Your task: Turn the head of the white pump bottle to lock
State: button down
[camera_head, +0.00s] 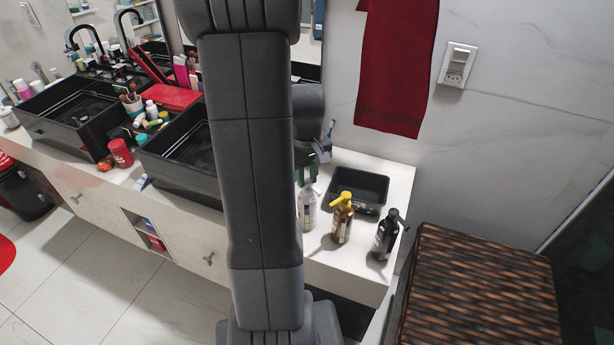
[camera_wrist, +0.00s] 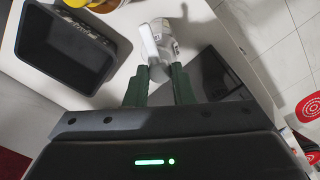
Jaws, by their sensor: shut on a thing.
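The white pump bottle (camera_head: 307,212) stands upright on the white counter, partly behind my arm. In the wrist view the white pump head (camera_wrist: 158,42) lies between the tips of my dark green fingers. My gripper (camera_head: 307,170) is above the bottle, at its top, and is shut on the pump head. It also shows in the wrist view (camera_wrist: 160,70), one finger on each side of the head. The bottle's body is mostly hidden below the head there. The exact turn of the head is hard to tell.
An amber bottle with a yellow pump (camera_head: 342,220) and a dark pump bottle (camera_head: 385,238) stand to the right. A black tray (camera_head: 375,208) lies just behind them. Black vessel sinks (camera_head: 165,175) are left of my arm. A woven hamper (camera_head: 480,290) stands right of the counter.

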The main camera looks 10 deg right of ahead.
aim_at(307, 181)
dwell(0.3)
jog(key=c, duration=1.2)
grip_release()
notch_tip(307, 181, up, 14)
jog(key=shift+f, duration=0.1)
notch_tip(307, 181, down, 14)
jog(key=shift+r, duration=0.15)
